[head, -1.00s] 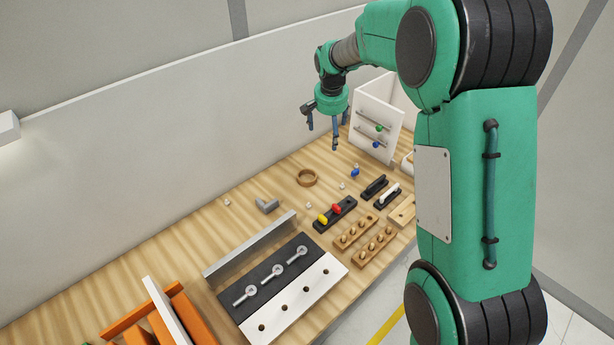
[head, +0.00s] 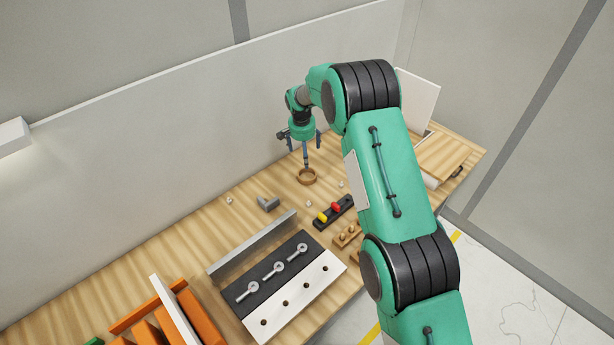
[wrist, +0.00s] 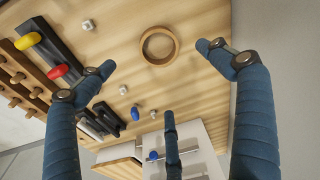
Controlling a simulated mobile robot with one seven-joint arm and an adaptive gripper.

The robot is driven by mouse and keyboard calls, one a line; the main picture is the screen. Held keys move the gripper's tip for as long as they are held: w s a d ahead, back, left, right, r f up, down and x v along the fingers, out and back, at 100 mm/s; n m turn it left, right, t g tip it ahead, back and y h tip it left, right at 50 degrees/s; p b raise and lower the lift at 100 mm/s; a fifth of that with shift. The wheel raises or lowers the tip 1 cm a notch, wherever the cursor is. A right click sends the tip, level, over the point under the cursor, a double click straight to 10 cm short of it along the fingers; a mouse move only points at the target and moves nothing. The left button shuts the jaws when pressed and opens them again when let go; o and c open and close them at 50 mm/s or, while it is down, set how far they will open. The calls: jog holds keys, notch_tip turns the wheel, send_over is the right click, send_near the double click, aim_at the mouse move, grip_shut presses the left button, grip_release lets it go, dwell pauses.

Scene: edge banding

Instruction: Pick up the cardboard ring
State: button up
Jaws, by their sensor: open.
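The cardboard ring (head: 307,177) is a brown open ring lying flat on the wooden bench. My gripper (head: 306,152) is above it and slightly behind it in the head view, fingers pointing down, spread and empty. In the wrist view the ring (wrist: 159,46) lies at the upper middle, beyond the fingertips, with bare wood showing inside it. My gripper's three blue fingers (wrist: 158,75) are spread wide around the middle of that view. One fingertip overlaps the ring in the head view; I cannot tell the exact gap, but the ring is not gripped.
Near the ring are a grey angled piece (head: 268,203), a black holder with red and yellow knobs (head: 333,212), and small light nuts (wrist: 88,25). A white panel unit (wrist: 190,142) stands at the bench's far end. A wall rises behind the bench.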

jog(key=shift+f, duration=0.2)
jog(key=p, duration=0.1)
send_near(302, 170)
jog(key=shift+s+d+f, duration=0.55)
jog(key=shift+d+f, duration=0.15)
jog(key=shift+s+d+f, duration=0.5)
jog(key=shift+d+f, duration=0.15)
jog(key=shift+f, duration=0.1)
jog(key=shift+f, duration=0.15)
jog(key=shift+w+d+f+p, duration=0.15)
jog(key=shift+f+p, duration=0.6)
jog(key=shift+f, duration=1.7)
jog(key=shift+c, duration=0.5)
jog(key=c, duration=0.9)
